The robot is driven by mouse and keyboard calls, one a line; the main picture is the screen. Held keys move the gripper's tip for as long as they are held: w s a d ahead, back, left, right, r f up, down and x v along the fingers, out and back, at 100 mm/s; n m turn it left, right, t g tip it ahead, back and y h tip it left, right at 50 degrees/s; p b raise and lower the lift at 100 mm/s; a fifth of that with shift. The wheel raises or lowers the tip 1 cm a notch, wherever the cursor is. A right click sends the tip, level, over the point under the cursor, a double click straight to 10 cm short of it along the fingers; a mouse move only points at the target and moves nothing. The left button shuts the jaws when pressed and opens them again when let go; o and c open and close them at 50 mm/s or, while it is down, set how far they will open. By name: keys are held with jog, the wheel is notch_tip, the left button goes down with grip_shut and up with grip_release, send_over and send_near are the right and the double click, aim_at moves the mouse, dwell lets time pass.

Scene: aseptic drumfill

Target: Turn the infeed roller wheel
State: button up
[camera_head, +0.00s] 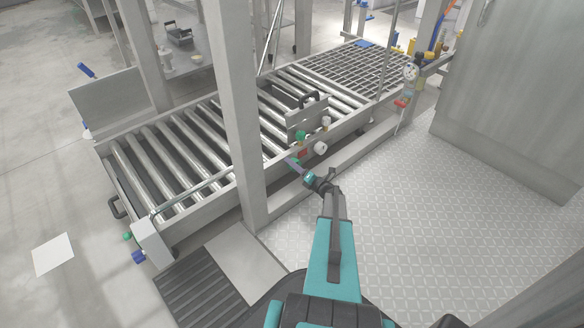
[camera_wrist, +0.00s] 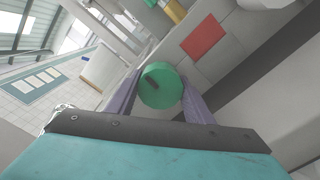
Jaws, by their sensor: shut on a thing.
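A green round wheel (camera_wrist: 160,86) with a dark bar mark on its face sits between the two purple-grey fingers of my gripper (camera_wrist: 158,98) in the wrist view. The fingers are shut on it from both sides. In the head view my gripper (camera_head: 295,164) reaches to the side frame of the roller conveyor (camera_head: 190,205), just below the control panel. The wheel is small there and mostly hidden by the fingers. A red plate (camera_wrist: 203,37) is on the grey frame beside the wheel; it also shows in the head view (camera_head: 303,153).
A grey upright post (camera_head: 240,110) stands close to the left of my arm. The control panel (camera_head: 305,118) carries a black handle, a green button and white round parts. A grate deck (camera_head: 350,68) lies beyond the rollers. Patterned floor (camera_head: 430,220) is clear to the right.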

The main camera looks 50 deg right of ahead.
jog(key=shift+s+d+r, duration=0.1)
jog(key=shift+d+r, duration=0.1)
jog(key=shift+d, duration=0.15)
jog(key=o, duration=0.9)
jog(key=shift+o, duration=0.6)
jog(key=shift+a, duration=0.15)
jog(key=shift+f, duration=0.1)
jog(key=shift+a, duration=0.1)
jog(key=s+p, duration=0.4)
jog(key=s, duration=0.9)
jog(key=shift+s+a+p, duration=0.35)
jog(key=shift+a, duration=0.1)
